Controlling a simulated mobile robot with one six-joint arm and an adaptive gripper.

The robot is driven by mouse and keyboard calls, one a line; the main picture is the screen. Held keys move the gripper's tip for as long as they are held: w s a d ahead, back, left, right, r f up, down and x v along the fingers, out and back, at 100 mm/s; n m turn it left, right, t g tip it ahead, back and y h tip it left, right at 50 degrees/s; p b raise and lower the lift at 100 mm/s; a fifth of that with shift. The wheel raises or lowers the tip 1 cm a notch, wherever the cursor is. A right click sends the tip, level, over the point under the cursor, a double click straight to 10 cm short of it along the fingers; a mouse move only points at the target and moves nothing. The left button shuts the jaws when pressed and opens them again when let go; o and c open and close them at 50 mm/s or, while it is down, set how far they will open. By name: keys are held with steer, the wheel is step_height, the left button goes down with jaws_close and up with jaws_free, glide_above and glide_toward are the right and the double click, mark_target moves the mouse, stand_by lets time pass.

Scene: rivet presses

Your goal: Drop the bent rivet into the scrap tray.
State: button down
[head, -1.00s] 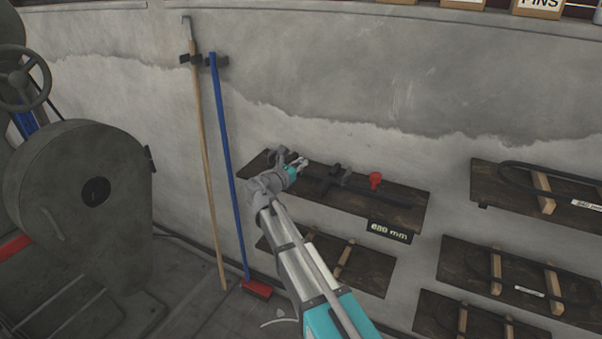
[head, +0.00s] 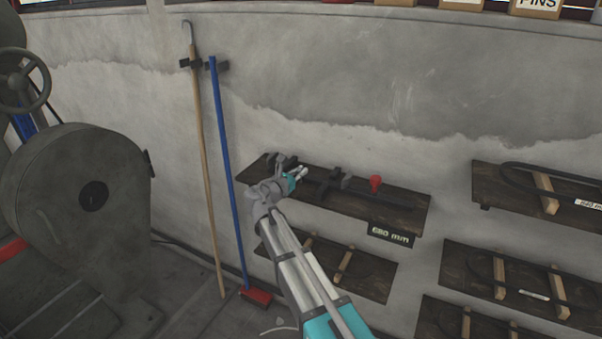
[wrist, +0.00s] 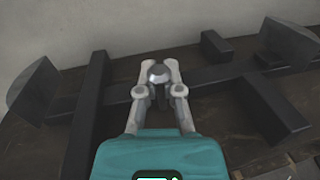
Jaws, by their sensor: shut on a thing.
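My gripper (head: 301,173) is over the left part of the upper wooden shelf board in the head view. The rivet is too small to make out in the head view. No scrap tray shows in either view.
A long dark caliper-like tool (wrist: 92,110) lies on the board (head: 405,208) below my gripper, with a red knob (head: 376,182). A wooden pole (head: 200,150), a blue broom (head: 226,160) and a large grey machine (head: 85,190) stand left. More shelf boards (head: 460,265) hang right.

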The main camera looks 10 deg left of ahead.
steer(key=shift+s+d+f, duration=0.25)
steer(key=shift+s+f, duration=0.1)
steer(key=shift+f, duration=0.1)
steer(key=c, duration=0.8)
jaws_free()
steer(key=shift+s, duration=0.1)
steer(key=shift+s+d+b, duration=0.1)
steer(key=shift+b, duration=0.2)
steer(key=shift+r, duration=0.1)
steer(key=shift+r+p, duration=0.35)
steer(key=shift+p, duration=0.35)
steer(key=a+v, duration=0.1)
steer(key=v, duration=1)
steer(key=shift+r, duration=0.2)
steer(key=shift+a, duration=0.1)
